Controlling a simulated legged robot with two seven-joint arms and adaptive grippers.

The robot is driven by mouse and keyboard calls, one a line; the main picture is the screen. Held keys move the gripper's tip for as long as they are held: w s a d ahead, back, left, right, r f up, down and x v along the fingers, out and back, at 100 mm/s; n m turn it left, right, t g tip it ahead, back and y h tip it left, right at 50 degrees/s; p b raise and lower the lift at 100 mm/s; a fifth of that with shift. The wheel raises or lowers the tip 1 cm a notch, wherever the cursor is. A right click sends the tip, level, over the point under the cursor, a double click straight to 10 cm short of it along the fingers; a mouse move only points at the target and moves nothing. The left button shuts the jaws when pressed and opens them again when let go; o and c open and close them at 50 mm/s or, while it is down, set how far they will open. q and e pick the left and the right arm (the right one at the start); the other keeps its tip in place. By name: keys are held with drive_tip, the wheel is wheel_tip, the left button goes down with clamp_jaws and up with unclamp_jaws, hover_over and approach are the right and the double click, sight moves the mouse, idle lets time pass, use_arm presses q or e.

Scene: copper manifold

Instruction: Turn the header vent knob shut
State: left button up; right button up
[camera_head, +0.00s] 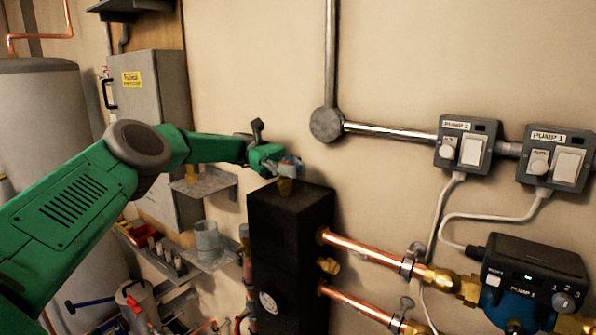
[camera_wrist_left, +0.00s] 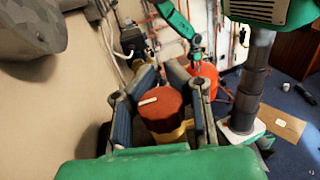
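The header vent knob (camera_wrist_left: 160,103) is red with a white mark on its top, and sits on a brass body in the left wrist view. In the head view the brass vent (camera_head: 286,187) stands on top of the black header block (camera_head: 262,208), its knob mostly hidden by my gripper. My left gripper (camera_head: 290,168) is over the vent. In the left wrist view its two fingers (camera_wrist_left: 162,110) stand on either side of the knob, open, with narrow gaps seeming to show. A green arm, probably my right, shows farther off with a small, unclear gripper (camera_wrist_left: 195,48).
Copper pipes (camera_head: 350,245) leave the block to the right, toward a blue-bodied pump (camera_head: 520,300). Switch boxes for Pump 2 (camera_head: 467,145) and Pump 1 (camera_head: 556,158) are on the wall. A grey shelf (camera_head: 205,185) is left of the block. The wall stands close behind.

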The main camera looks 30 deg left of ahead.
sight(287, 163)
use_arm(q)
drive_tip(key=o, duration=0.3)
drive_tip(key=shift+w+a+f, duration=0.1)
drive_tip(key=shift+w+a, duration=0.05)
drive_tip(key=shift+a, duration=0.1)
drive_tip(key=shift+w+a+f, duration=0.15)
drive_tip(key=shift+a+f, duration=0.05)
drive_tip(key=shift+a, duration=0.25)
drive_tip(key=shift+r, duration=0.15)
drive_tip(key=r, duration=0.9)
drive_tip(key=shift+w+a, duration=0.15)
drive_tip(key=shift+a, duration=0.25)
drive_tip(key=shift+d+r, duration=0.25)
drive_tip(key=shift+d, duration=0.35)
